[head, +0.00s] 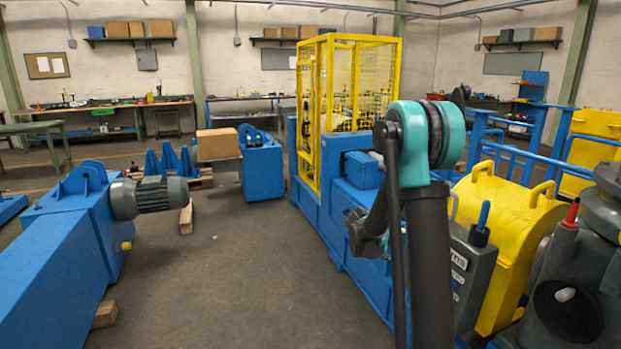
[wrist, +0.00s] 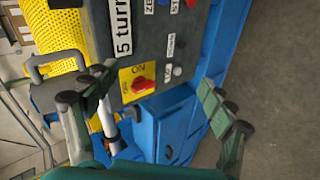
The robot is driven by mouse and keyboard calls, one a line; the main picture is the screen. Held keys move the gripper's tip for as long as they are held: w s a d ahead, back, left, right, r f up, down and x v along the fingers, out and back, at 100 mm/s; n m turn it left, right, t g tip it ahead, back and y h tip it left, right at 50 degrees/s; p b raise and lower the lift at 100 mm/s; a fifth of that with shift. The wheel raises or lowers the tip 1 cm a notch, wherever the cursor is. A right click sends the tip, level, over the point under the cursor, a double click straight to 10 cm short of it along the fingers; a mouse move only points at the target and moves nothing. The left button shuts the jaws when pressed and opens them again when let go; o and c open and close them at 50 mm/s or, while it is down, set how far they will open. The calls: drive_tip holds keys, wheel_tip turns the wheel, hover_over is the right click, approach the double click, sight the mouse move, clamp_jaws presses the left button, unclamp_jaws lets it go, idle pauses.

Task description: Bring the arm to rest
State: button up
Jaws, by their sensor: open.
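My gripper (head: 368,236) hangs beside the blue machine in the head view, partly hidden behind my own teal and dark arm. In the wrist view my gripper (wrist: 157,78) has its two fingers spread wide, with nothing held between them. Past the fingers is a grey control box (wrist: 185,40) with a red rotary switch (wrist: 143,84) on a yellow plate and a label starting "5 turn". The picture is turned, so the labels run sideways. The gripper appears apart from the box.
A grey box (head: 470,270) and a yellow guard with handles (head: 505,225) stand close right of my arm. A yellow mesh cage (head: 345,85) rises behind the blue machine (head: 345,265). A blue beam with a motor (head: 150,196) is at left. The floor (head: 230,275) between is clear.

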drive_tip(key=s+a+m+y, duration=0.1)
drive_tip(key=s+a+y, duration=0.2)
drive_tip(key=s, duration=0.7)
drive_tip(key=s+a+f+y, duration=0.1)
drive_tip(key=s+a+y, duration=0.2)
drive_tip(key=s, duration=0.8)
drive_tip(key=s+a+f+m+y, duration=0.1)
drive_tip(key=s+a+y, duration=0.2)
drive_tip(key=s+a, duration=0.4)
drive_tip(key=s, duration=0.3)
drive_tip(key=shift+s+f+m, duration=0.2)
drive_tip(key=shift+s+m, duration=0.1)
drive_tip(key=shift+c, duration=0.3)
